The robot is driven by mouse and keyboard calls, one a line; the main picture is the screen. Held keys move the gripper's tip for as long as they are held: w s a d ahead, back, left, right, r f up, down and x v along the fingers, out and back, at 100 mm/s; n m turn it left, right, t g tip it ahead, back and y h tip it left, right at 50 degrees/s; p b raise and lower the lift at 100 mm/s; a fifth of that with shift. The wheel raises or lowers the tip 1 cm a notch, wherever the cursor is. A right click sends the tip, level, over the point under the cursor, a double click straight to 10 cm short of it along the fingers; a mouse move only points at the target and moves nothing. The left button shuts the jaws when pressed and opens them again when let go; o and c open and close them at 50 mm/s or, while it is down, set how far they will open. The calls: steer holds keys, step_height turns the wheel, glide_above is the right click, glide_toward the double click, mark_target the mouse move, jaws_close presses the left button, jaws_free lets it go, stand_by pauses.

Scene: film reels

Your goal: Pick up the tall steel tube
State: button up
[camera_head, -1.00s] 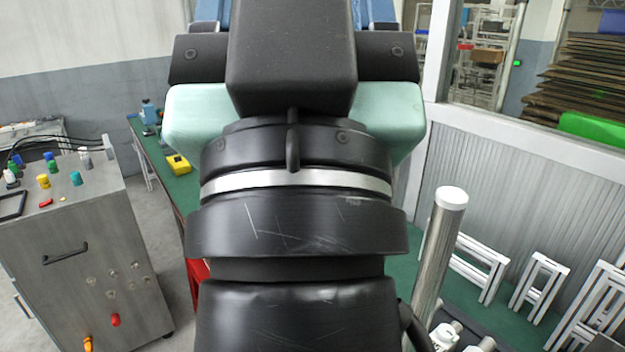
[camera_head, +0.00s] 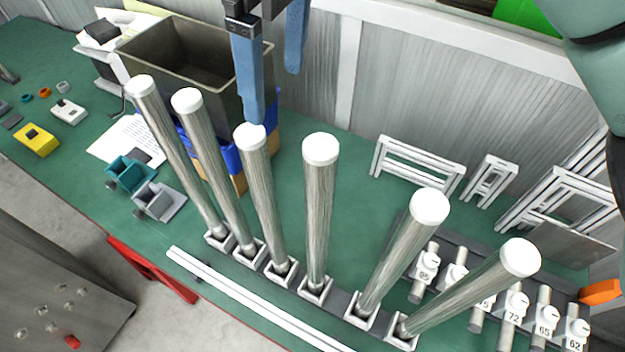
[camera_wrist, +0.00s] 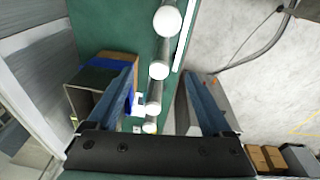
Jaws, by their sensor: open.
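Several tall steel tubes with white caps stand in a row of square sockets in the head view. From left they include a first tube (camera_head: 178,155), a second (camera_head: 217,165), a third (camera_head: 265,205), a fourth (camera_head: 319,215), a fifth (camera_head: 395,262) and a rightmost one (camera_head: 460,296). I cannot tell which is meant. My gripper (camera_head: 272,95) is open at the top, one blue fingertip just behind the third tube's cap in the picture. In the wrist view, my gripper (camera_wrist: 158,75) has white caps (camera_wrist: 159,69) lined up between its spread fingers; contact is not visible.
Short numbered cylinders (camera_head: 515,312) stand right of the row. A dark open bin (camera_head: 185,60) is behind the left tubes. A white rail (camera_head: 255,300) lies in front.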

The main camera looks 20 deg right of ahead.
mark_target(322, 143)
steer(key=shift+m+g+h, duration=0.3)
steer(key=shift+g, duration=0.5)
steer(key=s+d, duration=0.1)
steer(key=s, duration=0.1)
steer(key=s+d, duration=0.2)
steer(key=shift+d+f, duration=0.2)
steer(key=shift+d, duration=0.05)
steer(key=f, duration=0.2)
steer(key=f+p, duration=0.1)
steer(key=f, duration=0.2)
steer(key=shift+w+a+f, duration=0.1)
steer(key=shift+w+f, duration=0.15)
steer(key=shift+f, duration=0.15)
steer(key=shift+a+f+p, duration=0.15)
steer(key=shift+f+p, duration=1.3)
steer(key=shift+f, duration=1.75)
steer(key=shift+c, duration=0.3)
jaws_close()
steer(key=shift+r, duration=0.1)
